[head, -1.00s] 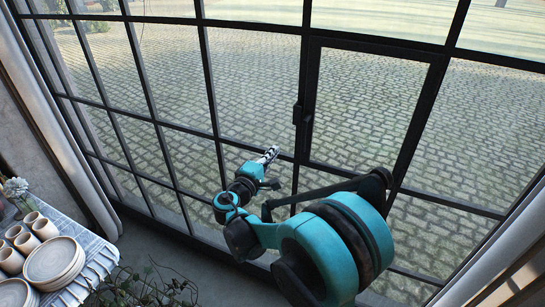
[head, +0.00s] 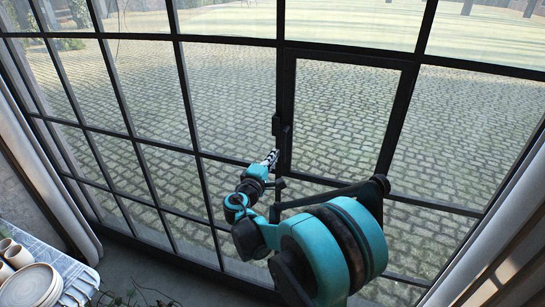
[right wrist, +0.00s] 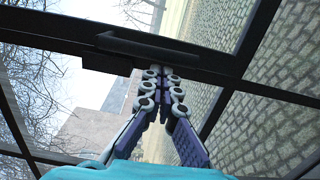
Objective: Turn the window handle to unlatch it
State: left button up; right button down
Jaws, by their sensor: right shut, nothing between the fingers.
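The window handle (head: 276,126) is a small dark lever on the left upright of the framed window sash (head: 343,118). In the right wrist view the handle (right wrist: 150,46) is a dark bar lying across the frame, just beyond the fingertips. My right gripper (head: 273,155) is shut and empty, just below the handle in the head view. In the right wrist view its fingertips (right wrist: 160,70) are together close to the handle; whether they touch it I cannot tell. The sash sits closed in its frame. My left gripper is not in view.
Dark metal bars (head: 190,110) divide the glass wall around the sash. A table (head: 75,266) with stacked plates (head: 30,287) and cups stands at the lower left. A curtain (head: 492,235) hangs at the right. The floor (head: 150,275) by the window is partly clear.

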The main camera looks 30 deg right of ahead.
jog(key=shift+s+d+f+n, duration=0.15)
jog(key=shift+s+d+n, duration=0.15)
jog(key=shift+n, duration=0.4)
jog(key=n, duration=0.1)
jog(key=s+d+n+b, duration=0.1)
jog(key=shift+s+d+f+n, duration=0.1)
jog(key=shift+s+f+n, duration=0.05)
jog(key=shift+s+n, duration=0.2)
jog(key=s+d+r+n+t+p, duration=0.1)
jog(key=s+d+r+n, duration=0.3)
jog(key=n, duration=0.9)
jog(key=shift+s+d+r+p, duration=0.35)
jog(key=shift+s+r, duration=0.25)
jog(key=shift+r, duration=0.3)
jog(key=shift+r+n, duration=0.1)
jog(key=shift+n, duration=0.15)
